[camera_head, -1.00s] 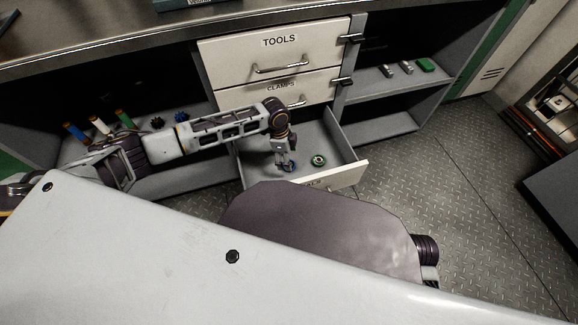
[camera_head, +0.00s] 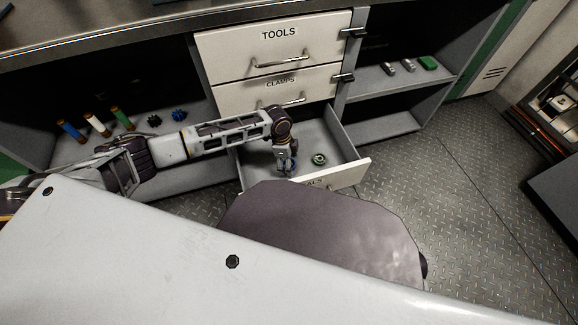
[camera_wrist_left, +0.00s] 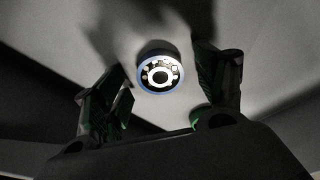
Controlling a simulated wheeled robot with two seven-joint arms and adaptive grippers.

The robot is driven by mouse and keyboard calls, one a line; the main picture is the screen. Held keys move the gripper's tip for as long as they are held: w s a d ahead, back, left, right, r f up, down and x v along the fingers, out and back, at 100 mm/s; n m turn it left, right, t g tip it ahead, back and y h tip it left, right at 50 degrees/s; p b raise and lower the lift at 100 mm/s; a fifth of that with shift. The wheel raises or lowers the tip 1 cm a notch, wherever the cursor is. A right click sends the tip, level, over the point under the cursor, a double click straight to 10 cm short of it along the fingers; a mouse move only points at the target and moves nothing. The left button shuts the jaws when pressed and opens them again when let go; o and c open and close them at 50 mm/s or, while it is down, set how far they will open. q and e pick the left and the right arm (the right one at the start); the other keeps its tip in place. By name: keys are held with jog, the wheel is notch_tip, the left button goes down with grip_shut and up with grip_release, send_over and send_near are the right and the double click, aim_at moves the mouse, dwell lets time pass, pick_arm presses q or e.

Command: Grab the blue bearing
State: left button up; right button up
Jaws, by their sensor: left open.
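The blue bearing (camera_wrist_left: 160,74) is a ring with a blue rim and a pale, ball-filled face. In the left wrist view it lies on the drawer floor between my open left fingers (camera_wrist_left: 165,95), with a gap on both sides. In the head view my left gripper (camera_head: 286,165) reaches down into the open bottom drawer (camera_head: 345,178) and mostly hides the blue bearing. A green bearing (camera_head: 319,159) lies to the right of it in the same drawer. Its green edge also shows low in the left wrist view (camera_wrist_left: 201,117). My right gripper is not in view.
Two shut drawers, TOOLS (camera_head: 290,50) and CLAMPS (camera_head: 290,90), sit above the open drawer. Dark gears (camera_head: 179,115) and coloured cylinders (camera_head: 97,125) stand on the left shelf. A green block (camera_head: 428,63) is on the right shelf.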

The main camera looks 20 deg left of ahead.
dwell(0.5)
pick_arm(q)
jog(key=c, duration=1.2)
